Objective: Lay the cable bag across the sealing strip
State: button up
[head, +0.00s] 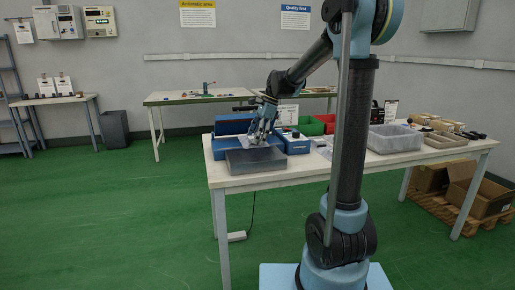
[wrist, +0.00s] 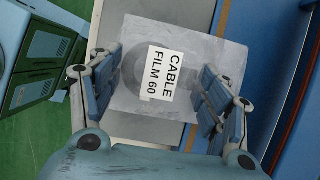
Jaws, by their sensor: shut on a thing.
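The cable bag (wrist: 160,105) is a clear grey pouch with a dark round coil inside and a white "CABLE FILM 60" label. My gripper (wrist: 158,98) has its fingers at the bag's two sides in the wrist view and is shut on it. In the head view my gripper (head: 262,138) is low over the blue sealing machine (head: 233,127), with the bag mostly hidden under it. In the wrist view, a dark strip with a brownish edge (wrist: 297,92) on blue housing lies right of the bag; I cannot tell whether this is the sealing strip.
A grey box-like platform (head: 256,160) stands at the table's (head: 225,180) front left edge. A blue unit (head: 294,144) is just right of my gripper. Red (head: 327,121) and green (head: 311,127) bins and a clear grey bin (head: 394,139) stand farther right.

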jog(key=shift+f, duration=2.1)
jog(key=o, duration=1.1)
jog(key=shift+c, duration=0.2)
